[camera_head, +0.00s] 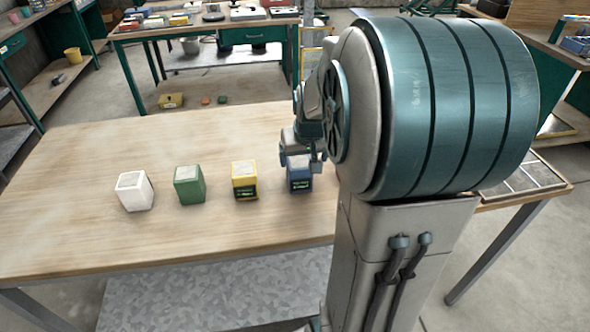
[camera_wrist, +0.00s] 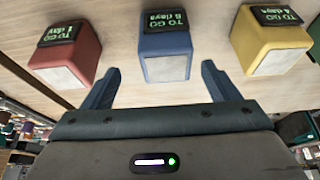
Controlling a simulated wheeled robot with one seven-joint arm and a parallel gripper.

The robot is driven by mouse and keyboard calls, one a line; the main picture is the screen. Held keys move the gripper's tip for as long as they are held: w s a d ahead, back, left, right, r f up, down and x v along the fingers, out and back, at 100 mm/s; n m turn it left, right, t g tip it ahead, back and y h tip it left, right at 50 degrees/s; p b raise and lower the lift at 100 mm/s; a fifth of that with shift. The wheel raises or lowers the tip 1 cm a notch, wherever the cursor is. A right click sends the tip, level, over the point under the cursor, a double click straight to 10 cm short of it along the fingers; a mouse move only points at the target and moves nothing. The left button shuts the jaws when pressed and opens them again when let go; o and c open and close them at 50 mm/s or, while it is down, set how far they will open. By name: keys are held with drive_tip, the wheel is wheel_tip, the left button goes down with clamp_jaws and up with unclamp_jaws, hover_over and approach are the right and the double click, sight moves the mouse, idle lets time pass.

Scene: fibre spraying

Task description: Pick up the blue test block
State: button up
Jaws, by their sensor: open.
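The blue test block (camera_head: 299,180) stands on the wooden table, at the right end of the visible row in the head view. In the wrist view the blue block (camera_wrist: 165,45) is at the top middle, with a dark display of green text, "TO GO 6 days". My gripper (camera_head: 302,158) is just above or behind the blue block in the head view. In the wrist view its two fingers (camera_wrist: 160,82) are spread apart, with the lower part of the block lying between their tips. The gap between fingers and block is empty; I see no contact.
A yellow block (camera_head: 245,180), a green block (camera_head: 189,185) and a white block (camera_head: 134,191) stand to the left on the table (camera_head: 70,200). A red block (camera_wrist: 66,52) stands beside the blue one in the wrist view. The table's left part is clear.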

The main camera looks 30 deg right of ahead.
sight(299, 162)
drive_tip(key=x, duration=0.4)
drive_tip(key=shift+w+a, duration=0.3)
drive_tip(key=shift+a, duration=0.05)
drive_tip(key=shift+w+d+f, duration=0.1)
drive_tip(key=shift+w+f, duration=0.1)
drive_tip(key=shift+f, duration=0.25)
drive_tip(key=shift+r, duration=0.1)
drive_tip(key=c, duration=1.4)
drive_tip(key=shift+c, duration=0.2)
